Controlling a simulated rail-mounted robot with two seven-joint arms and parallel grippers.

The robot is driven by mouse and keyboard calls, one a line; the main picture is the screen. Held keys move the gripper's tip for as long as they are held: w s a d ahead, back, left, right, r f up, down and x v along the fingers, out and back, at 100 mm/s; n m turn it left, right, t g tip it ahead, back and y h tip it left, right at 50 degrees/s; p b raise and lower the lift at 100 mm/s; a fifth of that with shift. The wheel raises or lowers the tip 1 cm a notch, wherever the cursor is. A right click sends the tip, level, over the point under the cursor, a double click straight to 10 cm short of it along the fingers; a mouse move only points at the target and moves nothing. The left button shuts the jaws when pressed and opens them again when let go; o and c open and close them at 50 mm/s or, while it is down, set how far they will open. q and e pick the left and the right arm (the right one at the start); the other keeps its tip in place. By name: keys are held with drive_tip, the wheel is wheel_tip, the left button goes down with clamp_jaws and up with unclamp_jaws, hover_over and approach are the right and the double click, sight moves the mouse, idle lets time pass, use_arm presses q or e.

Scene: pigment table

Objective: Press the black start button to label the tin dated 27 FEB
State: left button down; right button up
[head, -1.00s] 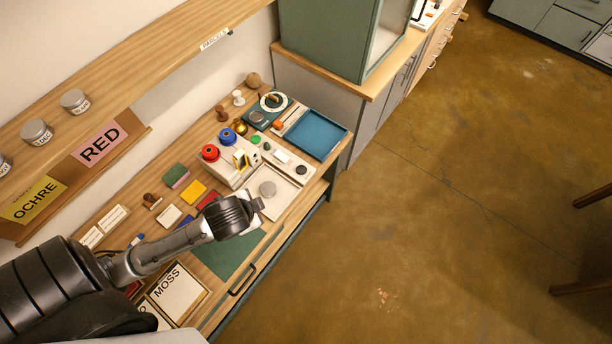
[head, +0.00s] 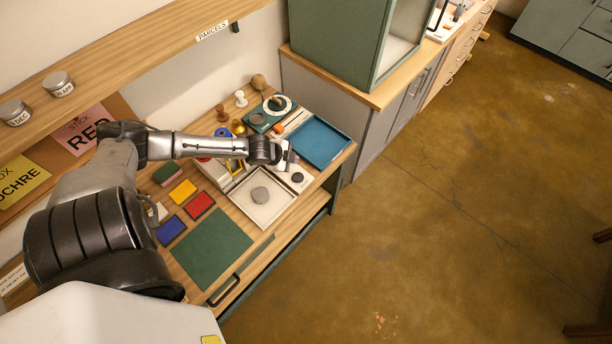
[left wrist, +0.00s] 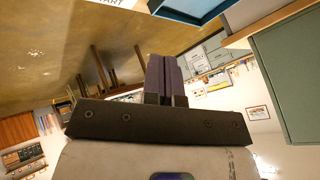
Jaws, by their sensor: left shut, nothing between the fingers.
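The black start button (head: 297,177) is a small dark disc on the pale label machine, just right of the white tray (head: 233,188). A grey round tin (head: 260,195) sits in that tray; I cannot read a date on it. My left gripper (head: 291,160) is over the machine, close above the button in the picture; its height over it is unclear. In the left wrist view its fingers (left wrist: 164,80) are together and empty, and part of the START lettering (left wrist: 118,3) shows at the top edge. My left forearm hides part of the machine. My right gripper is not in view.
A blue tray (head: 320,142) lies right of the machine, with a green cabinet (head: 335,35) behind. Colour pads, including a red one (head: 199,206), and a green mat (head: 212,248) lie to the left. Tins (head: 57,84) stand on the shelf above.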

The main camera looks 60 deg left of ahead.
use_arm(q)
drive_tip(key=shift+w+d+r+m+t+h, duration=0.5)
drive_tip(key=shift+w+d+r+m+t, duration=0.1)
drive_tip(key=shift+d+r+t, duration=0.1)
drive_tip(key=shift+f, duration=0.25)
drive_tip(key=b, duration=0.7)
hover_over(298, 178)
wheel_tip(298, 178, down, 7)
drive_tip(key=shift+d+r, duration=0.1)
drive_tip(key=shift+r, duration=0.1)
drive_tip(key=shift+f+b, duration=0.5)
drive_tip(key=shift+f, duration=0.45)
